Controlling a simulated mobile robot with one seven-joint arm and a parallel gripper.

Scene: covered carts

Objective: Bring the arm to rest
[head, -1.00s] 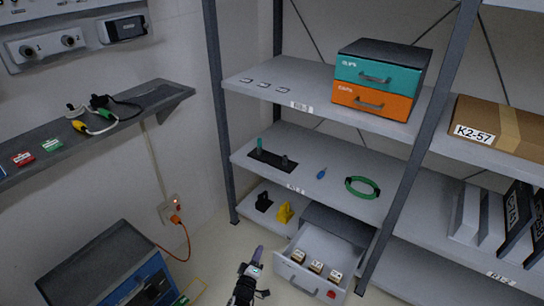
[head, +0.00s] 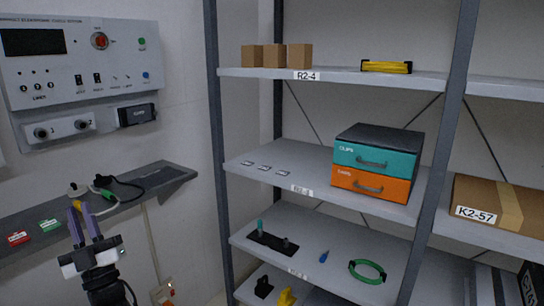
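My gripper (head: 80,212) is in the lower left of the head view, in front of the wall shelf, with its purple fingers pointing up and away. A gap shows between the fingers, so it is open, and I see nothing held in it.
The wall shelf (head: 165,183) carries a green plug (head: 107,194) and cables. A control panel (head: 75,60) hangs above it. To the right stands a metal rack (head: 217,150) with a two-drawer box (head: 375,165), a green cable loop (head: 367,271) and small boxes (head: 276,56).

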